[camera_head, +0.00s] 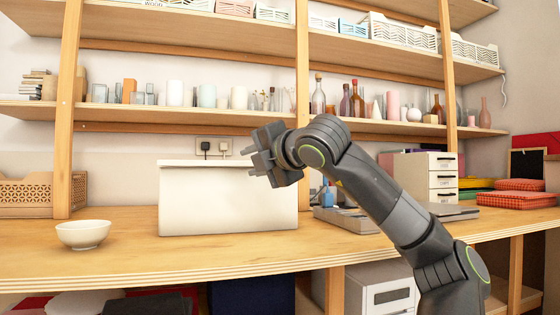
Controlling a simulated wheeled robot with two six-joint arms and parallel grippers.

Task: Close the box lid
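A plain white box (228,202) stands on the wooden workbench, left of the middle. I see a broad upright white face with a thin ledge along its top edge. I cannot tell from this angle whether that face is a raised lid or the box wall, and anything behind it is hidden. My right gripper (247,162) reaches in from the right, at the upper right part of the white box. My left gripper is not in view.
White drawers (428,178), flat grey items (345,220) and red folded cloths (518,199) lie to the right. Wooden posts and loaded shelves (220,119) rise behind. The bench front is clear.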

